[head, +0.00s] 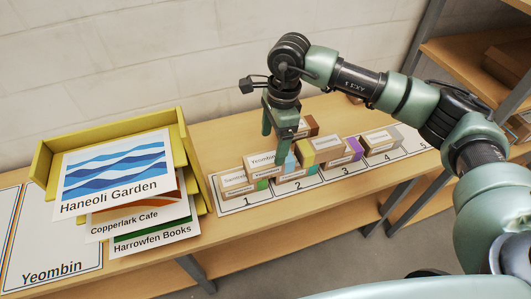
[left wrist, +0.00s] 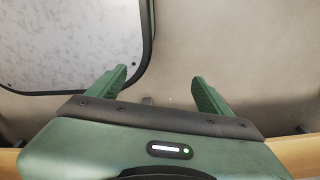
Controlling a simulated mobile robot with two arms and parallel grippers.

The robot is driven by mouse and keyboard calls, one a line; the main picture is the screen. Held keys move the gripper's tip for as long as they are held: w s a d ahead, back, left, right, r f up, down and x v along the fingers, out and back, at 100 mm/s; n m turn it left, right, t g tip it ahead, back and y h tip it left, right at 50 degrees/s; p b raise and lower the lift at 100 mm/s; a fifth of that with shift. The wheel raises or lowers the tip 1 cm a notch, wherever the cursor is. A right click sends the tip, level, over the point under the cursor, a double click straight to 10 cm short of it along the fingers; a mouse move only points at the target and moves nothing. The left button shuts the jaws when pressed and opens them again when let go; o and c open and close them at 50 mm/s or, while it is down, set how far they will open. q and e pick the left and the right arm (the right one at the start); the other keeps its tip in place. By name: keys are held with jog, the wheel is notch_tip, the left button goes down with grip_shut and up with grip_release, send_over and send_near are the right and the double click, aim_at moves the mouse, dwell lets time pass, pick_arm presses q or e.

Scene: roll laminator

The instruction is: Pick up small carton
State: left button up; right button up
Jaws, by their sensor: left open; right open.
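Several small cartons with printed white labels stand in a row on a numbered white strip (head: 240,204). One carton (head: 234,182) with a green patch is at slot 1. A carton labelled like "Yeombin" (head: 261,162) with a light blue patch is near slot 2. A yellow-patched carton (head: 325,153) is near slot 3 and a grey-ended carton (head: 380,140) near slot 4. My right gripper (head: 279,150) points down at the slot 2 cartons, open, its fingers partly hiding them; contact is unclear. My left gripper (left wrist: 162,88) is open and empty in the left wrist view.
A yellow tray (head: 44,165) with stacked printed sheets, the top one "Haneoli Garden" (head: 115,178), stands left of the cartons. A "Yeombin" sheet (head: 50,262) lies at far left. A brown block (head: 310,126) is behind the row. Shelves (head: 470,58) stand at the right.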

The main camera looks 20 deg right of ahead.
aim_at(270, 158)
jog(key=f, duration=0.1)
jog(key=p, duration=0.1)
jog(key=s+f, duration=0.1)
jog(key=shift+a+f, duration=0.35)
jog(key=f, duration=0.1)
jog(key=f+p, duration=0.1)
jog(key=shift+a+f, duration=0.2)
jog(key=shift+f, duration=0.15)
jog(key=shift+a+f, duration=0.1)
jog(key=shift+f, duration=0.55)
jog(key=shift+w, duration=0.1)
jog(key=c, duration=1.3)
jog(key=shift+c, duration=1.4)
pick_arm(q)
jog(key=s+r, duration=0.2)
jog(key=s, duration=0.1)
jog(key=shift+s+r, duration=0.25)
pick_arm(e)
jog(key=shift+r, duration=0.1)
